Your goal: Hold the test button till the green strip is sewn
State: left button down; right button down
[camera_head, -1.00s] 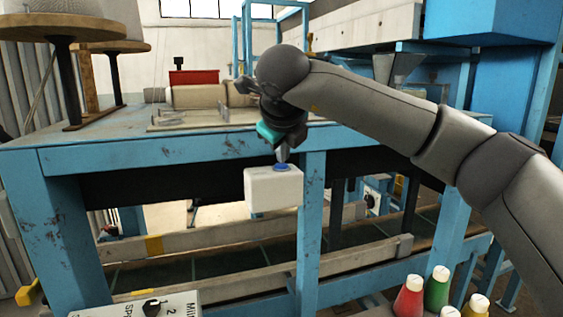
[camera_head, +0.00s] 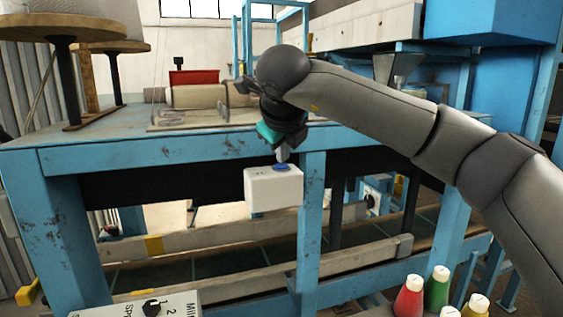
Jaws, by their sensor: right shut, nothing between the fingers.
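The test button is a blue cap (camera_head: 281,168) on top of a white box (camera_head: 272,190) fixed at the front of the blue bench. My right gripper (camera_head: 282,155) is shut and empty, pointing down with its fingertips right at the blue cap. Whether the tips touch or press the cap is too small to tell. No green strip can be made out in this view. My left gripper is not in view.
A blue bench (camera_head: 150,153) carries spools on round wooden stands (camera_head: 65,27) at the left. A white panel with a black knob (camera_head: 152,307) is at the bottom left. Several coloured thread cones, one green (camera_head: 437,290), stand at the bottom right.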

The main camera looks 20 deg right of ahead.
aim_at(283, 167)
dwell(0.3)
jog(key=shift+r+p, duration=0.55)
jog(key=shift+r, duration=0.35)
notch_tip(283, 167, up, 5)
jog(key=p, duration=0.3)
